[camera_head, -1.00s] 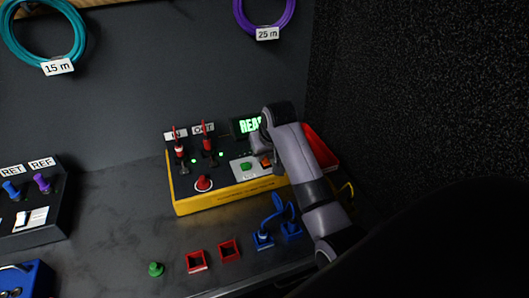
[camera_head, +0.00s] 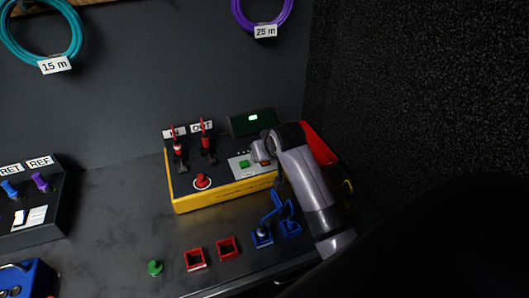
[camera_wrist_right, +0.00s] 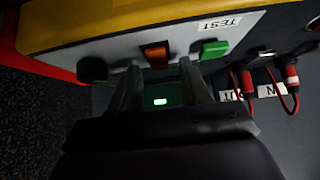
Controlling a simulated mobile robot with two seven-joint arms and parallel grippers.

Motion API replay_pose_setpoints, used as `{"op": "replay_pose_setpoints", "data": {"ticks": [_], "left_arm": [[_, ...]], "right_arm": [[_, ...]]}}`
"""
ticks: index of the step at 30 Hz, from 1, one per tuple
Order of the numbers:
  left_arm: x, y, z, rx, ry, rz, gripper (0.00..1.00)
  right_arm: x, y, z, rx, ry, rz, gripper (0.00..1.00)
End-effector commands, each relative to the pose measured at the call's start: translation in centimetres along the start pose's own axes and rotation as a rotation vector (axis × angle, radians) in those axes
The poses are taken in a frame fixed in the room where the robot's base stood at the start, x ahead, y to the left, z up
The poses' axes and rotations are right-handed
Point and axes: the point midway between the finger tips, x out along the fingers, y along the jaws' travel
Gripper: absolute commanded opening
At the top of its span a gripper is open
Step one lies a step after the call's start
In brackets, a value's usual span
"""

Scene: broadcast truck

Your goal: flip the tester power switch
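The yellow and black tester (camera_head: 225,192) stands on the bench against the wall. Its power switch looks to be the orange rocker (camera_wrist_right: 155,54) in the right wrist view, beside a green button (camera_wrist_right: 213,49) on the light panel. In the head view the rocker is largely covered by my right gripper (camera_head: 260,152). In the wrist view the right gripper (camera_wrist_right: 160,82) has its two fingers apart with nothing between them, their tips close to the rocker; contact cannot be told. My left gripper is not in view.
Red plugs (camera_head: 205,140) and a red knob (camera_head: 202,181) stand up on the tester. Blue connectors (camera_head: 262,236), red square sockets (camera_head: 195,258) and a green knob (camera_head: 155,267) are on the bench in front. A dark box (camera_head: 35,215) stands left; bench between is clear.

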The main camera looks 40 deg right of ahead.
Motion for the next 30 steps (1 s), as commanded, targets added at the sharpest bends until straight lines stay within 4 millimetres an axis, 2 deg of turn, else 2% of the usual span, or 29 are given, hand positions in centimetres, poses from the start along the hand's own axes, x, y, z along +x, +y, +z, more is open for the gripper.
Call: {"op": "replay_pose_setpoints", "data": {"ticks": [8,21,30], "left_arm": [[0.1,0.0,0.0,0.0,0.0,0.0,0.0],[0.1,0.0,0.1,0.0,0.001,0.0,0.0],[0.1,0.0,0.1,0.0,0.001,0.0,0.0]], "right_arm": [[-0.5,0.0,0.0,0.0,0.001,-0.001,0.47],[-5.7,0.0,0.0,0.0,0.001,0.0,0.47],[-7.2,0.0,0.0,0.0,-0.001,0.0,0.47]]}}
